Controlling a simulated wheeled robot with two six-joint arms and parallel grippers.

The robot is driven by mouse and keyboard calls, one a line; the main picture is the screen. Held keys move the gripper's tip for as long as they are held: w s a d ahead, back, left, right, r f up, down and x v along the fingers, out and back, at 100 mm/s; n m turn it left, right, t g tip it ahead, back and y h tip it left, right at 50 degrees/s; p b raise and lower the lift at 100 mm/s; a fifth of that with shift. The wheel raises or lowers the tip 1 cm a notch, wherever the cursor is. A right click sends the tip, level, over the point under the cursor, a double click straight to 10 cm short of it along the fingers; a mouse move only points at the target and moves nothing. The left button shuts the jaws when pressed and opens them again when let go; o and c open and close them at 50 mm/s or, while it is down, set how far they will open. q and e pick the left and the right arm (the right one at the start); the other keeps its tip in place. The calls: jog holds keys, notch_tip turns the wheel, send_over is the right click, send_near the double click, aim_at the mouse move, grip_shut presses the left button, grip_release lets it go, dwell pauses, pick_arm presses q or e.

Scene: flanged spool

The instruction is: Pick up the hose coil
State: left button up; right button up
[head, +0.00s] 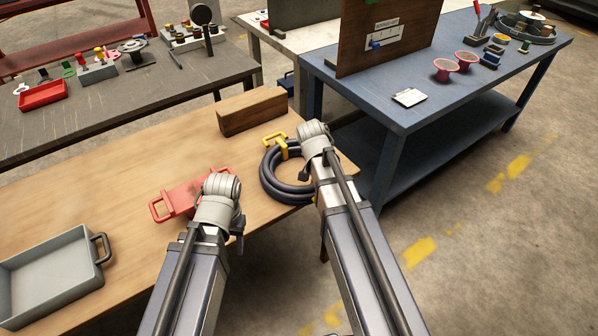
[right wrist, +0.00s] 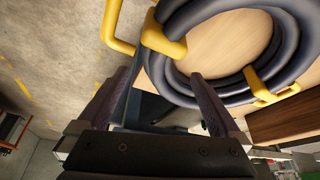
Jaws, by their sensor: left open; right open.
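The hose coil (head: 268,178) is a dark ring of hose with yellow clips, lying near the right end of the wooden table. A raised yellow handle (head: 275,140) stands at its far side. My right arm covers the coil's right part in the head view. In the right wrist view the coil (right wrist: 296,42) fills the upper right, with yellow parts at the top.
A wooden block (head: 252,112) stands behind the coil. A grey bin (head: 50,270) sits at lower left. A blue bench (head: 400,125) stands close on the right.

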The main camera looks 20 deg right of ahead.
jog(key=shift+d+b+x, duration=0.1)
jog(key=shift+b+x, duration=1.1)
jog(key=shift+x, duration=0.1)
jog(key=shift+d+b+x, duration=0.15)
jog(key=shift+b+x, duration=1.05)
jog(key=shift+x, duration=0.1)
jog(key=shift+r, duration=0.15)
grip_shut()
jog(key=shift+w, duration=0.1)
